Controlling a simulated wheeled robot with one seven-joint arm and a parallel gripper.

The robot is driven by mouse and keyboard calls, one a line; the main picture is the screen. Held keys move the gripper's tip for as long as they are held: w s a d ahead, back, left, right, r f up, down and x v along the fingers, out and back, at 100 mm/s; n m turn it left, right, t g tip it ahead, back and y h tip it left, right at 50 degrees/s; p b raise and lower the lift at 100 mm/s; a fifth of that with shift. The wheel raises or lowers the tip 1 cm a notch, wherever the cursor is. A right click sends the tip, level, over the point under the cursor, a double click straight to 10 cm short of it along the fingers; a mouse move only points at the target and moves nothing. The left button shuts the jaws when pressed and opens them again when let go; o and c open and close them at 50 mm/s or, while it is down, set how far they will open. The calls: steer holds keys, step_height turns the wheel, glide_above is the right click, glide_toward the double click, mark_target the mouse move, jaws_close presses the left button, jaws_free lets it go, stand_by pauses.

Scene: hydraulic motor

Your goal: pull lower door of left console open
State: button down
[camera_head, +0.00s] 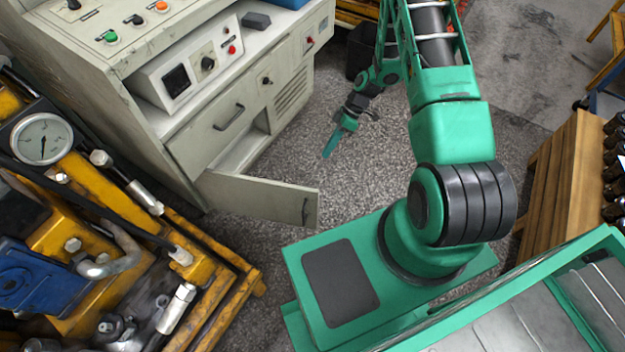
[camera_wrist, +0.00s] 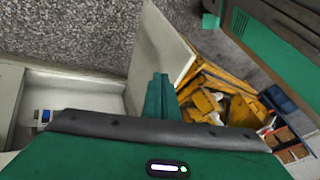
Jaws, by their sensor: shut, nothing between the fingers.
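The left console (camera_head: 165,120) is a worn grey-white cabinet at the upper left of the head view. Its lower door (camera_head: 262,199) stands swung wide out from the cabinet, with a dark handle (camera_head: 305,211) near its free end. The door also shows in the wrist view (camera_wrist: 158,55), upright beyond my fingers. The lower compartment (camera_wrist: 75,93) is open and shows its pale inside. My gripper (camera_head: 336,143) is shut and empty, to the right of the opening and above the floor. In the wrist view my fingers (camera_wrist: 160,98) overlap the door's lower edge; I cannot tell whether they touch it.
A yellow machine (camera_head: 120,240) with a gauge (camera_head: 41,138) fills the lower left, close to the door. A closed drawer (camera_head: 220,125) with a handle sits above the opening. A wooden rack (camera_head: 560,180) stands at the right. Grey floor (camera_head: 290,160) is clear around my gripper.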

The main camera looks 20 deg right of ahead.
steer(key=s+a+f, duration=0.5)
steer(key=a+f, duration=0.3)
steer(key=shift+f, duration=0.3)
steer(key=shift+s+a, duration=0.1)
